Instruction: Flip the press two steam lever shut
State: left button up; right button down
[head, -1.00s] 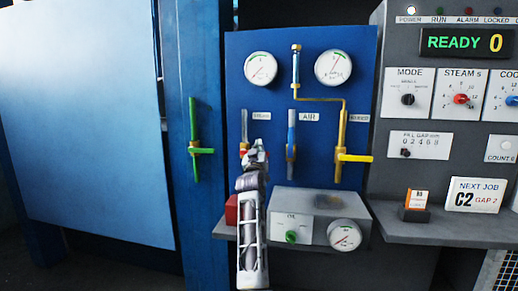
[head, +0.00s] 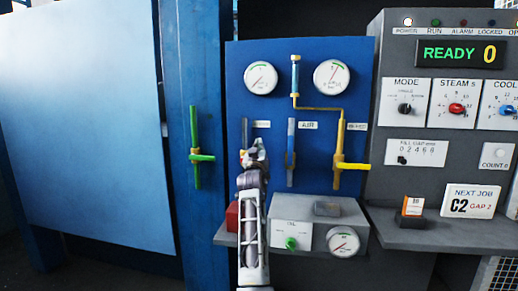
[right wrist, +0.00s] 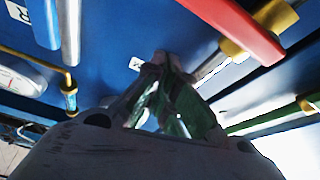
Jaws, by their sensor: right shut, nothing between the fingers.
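The steam valve's red lever (right wrist: 235,28) shows in the right wrist view, on a brass fitting. It appears to lie across its grey pipe (right wrist: 228,75). In the head view the pipe (head: 245,130) stands at the left of the blue panel, and my right gripper hides most of the lever. My right gripper (head: 256,148) is shut and empty in front of the steam valve. In the right wrist view its fingertips (right wrist: 165,60) are below and left of the red lever, apparently apart from it. My left gripper is not in view.
The blue lever (head: 290,158) points along the air pipe. The yellow lever (head: 353,166) points right, across its pipe. A green lever (head: 203,157) is on the blue post at left. A shelf with a grey box (head: 318,228) and a red block (head: 231,216) lies below.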

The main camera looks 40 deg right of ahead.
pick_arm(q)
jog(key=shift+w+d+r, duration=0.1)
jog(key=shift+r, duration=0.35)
pick_arm(e)
jog(key=v, duration=1)
jog(key=shift+w+a, duration=0.25)
jog(key=shift+a, duration=0.05)
